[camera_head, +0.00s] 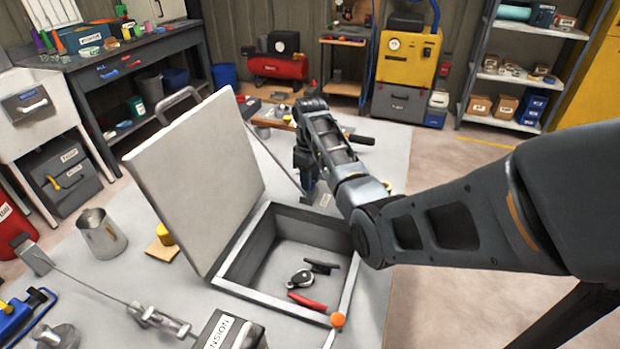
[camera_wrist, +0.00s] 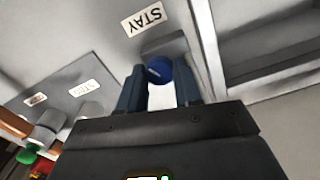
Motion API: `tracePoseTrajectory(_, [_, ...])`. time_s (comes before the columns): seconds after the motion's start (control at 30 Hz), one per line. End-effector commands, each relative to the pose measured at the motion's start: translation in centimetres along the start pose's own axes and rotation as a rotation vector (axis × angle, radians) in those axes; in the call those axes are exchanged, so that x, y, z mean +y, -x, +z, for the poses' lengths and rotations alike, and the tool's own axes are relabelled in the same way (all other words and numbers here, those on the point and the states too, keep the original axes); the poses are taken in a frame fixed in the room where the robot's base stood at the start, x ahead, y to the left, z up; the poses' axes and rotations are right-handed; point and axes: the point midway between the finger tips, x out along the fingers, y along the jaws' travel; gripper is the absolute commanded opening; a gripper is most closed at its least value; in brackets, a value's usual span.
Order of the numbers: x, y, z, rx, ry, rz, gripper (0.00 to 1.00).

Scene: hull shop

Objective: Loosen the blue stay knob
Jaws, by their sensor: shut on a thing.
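The blue stay knob (camera_wrist: 159,69) shows in the wrist view between my gripper's two blue fingers, beside a label (camera_wrist: 144,18) reading STAY. My gripper (camera_wrist: 160,88) is shut on the knob. The box's pale lid (camera_head: 195,180) stands raised and tilted to the left. A thin stay rod (camera_head: 275,160) runs from the lid side down toward my gripper.
A round metal part, a black part and a red handle (camera_head: 307,301) lie in the box. An orange knob (camera_head: 337,319) is at its near corner. A metal jug (camera_head: 101,234) and a yellow piece (camera_head: 165,235) stand left of the lid. Floor is clear at right.

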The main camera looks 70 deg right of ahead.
Motion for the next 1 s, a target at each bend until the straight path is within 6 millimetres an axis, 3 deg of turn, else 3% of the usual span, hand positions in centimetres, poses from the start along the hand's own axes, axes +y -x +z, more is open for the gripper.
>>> tracePoseTrajectory(0.07, [0.0,0.0,0.0,0.0,0.001,0.0,0.03])
tracePoseTrajectory(0.1, [0.0,0.0,0.0,0.0,0.001,0.0,0.34])
tracePoseTrajectory(0.37, [0.0,0.0,0.0,0.0,0.0,0.0,0.59])
tracePoseTrajectory(0.67, [0.0,0.4,-0.1,0.002,-0.001,0.001,0.59])
tracePoseTrajectory(1.0, [0.0,5.4,-0.1,0.003,0.0,0.002,0.59])
